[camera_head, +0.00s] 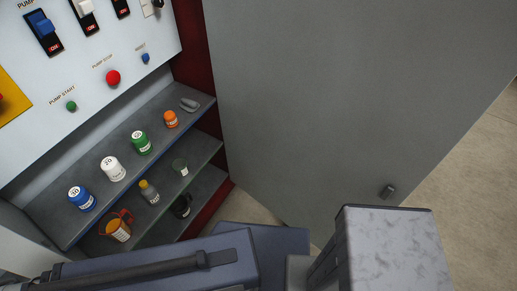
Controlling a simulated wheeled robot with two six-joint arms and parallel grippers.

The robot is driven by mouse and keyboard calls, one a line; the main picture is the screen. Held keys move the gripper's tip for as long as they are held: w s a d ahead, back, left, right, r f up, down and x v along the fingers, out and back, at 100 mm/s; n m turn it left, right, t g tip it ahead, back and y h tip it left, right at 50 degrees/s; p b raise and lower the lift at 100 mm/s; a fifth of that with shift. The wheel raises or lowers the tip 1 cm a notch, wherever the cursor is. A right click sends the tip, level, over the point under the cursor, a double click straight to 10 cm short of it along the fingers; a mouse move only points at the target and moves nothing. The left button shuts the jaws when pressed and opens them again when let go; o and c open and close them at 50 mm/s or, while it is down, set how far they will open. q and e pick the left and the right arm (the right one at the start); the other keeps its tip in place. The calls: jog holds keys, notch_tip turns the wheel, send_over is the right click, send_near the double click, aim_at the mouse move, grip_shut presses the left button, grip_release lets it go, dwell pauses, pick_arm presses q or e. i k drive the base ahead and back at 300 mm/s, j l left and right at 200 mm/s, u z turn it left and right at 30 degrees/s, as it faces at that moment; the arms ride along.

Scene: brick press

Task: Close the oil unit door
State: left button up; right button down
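The oil unit door (310,95) is a large plain grey panel that fills the middle and right of the head view. It stands open, its left edge beside the dark red frame (193,45) of the unit, so the shelves show. A small dark knob or handle (388,191) sits low near the door's right edge. Neither of my grippers shows, and nothing is seen touching the door. A grey mottled block at the bottom hides part of the view below the door.
The upper shelf (105,190) holds blue, white, green and orange containers. The lower shelf (160,222) holds an orange jug (118,228), a yellow-capped bottle (149,192) and other vessels. A control panel (90,50) is above. Beige floor (480,190) is clear at right.

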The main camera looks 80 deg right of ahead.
aim_at(324, 106)
jog(key=z, duration=3.3)
jog(key=l, duration=0.45)
jog(key=k+l, duration=0.15)
jog(key=l, duration=0.75)
jog(key=l+u, duration=0.2)
jog(key=l, duration=2)
jog(key=i+l, duration=0.15)
jog(key=l, duration=0.25)
